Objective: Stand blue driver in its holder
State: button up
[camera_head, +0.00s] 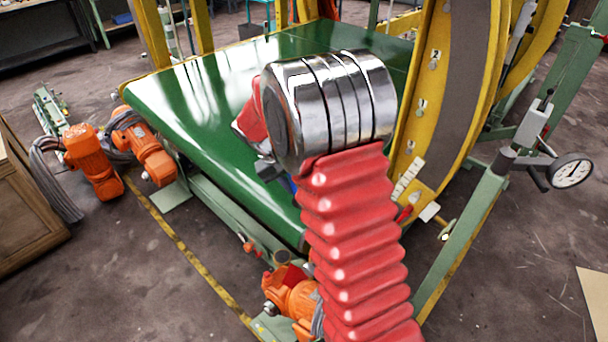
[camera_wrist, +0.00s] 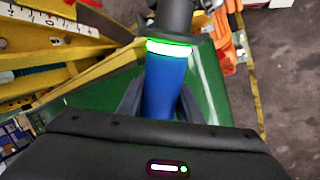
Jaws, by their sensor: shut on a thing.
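The blue driver (camera_wrist: 163,85) is between the two dark fingers of my gripper (camera_wrist: 160,104) in the wrist view. My gripper is shut on its blue part. A glowing green-white band (camera_wrist: 170,47) and a dark grey cylindrical part (camera_wrist: 174,16) lie beyond the blue part. In the head view my red and chrome arm hides most of the gripper and the driver. Only a small blue patch (camera_head: 291,186) shows beside the arm. I cannot clearly make out the driver's holder in either view.
A green sloping conveyor bed (camera_head: 190,110) lies behind my arm. A yellow curved frame (camera_head: 470,80) rises at the right, with a round dial (camera_head: 571,170) beside it. Orange motors (camera_head: 93,160) stand at the left, another orange motor (camera_head: 292,300) low in front. Floor is open at lower left.

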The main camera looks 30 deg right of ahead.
jog(key=w+a+n+t, duration=0.1)
jog(key=w+a+n, duration=0.1)
jog(key=a, duration=0.5)
jog(key=shift+w+a+r+n, duration=0.2)
jog(key=shift+w+n, duration=0.1)
jog(key=shift+w, duration=0.25)
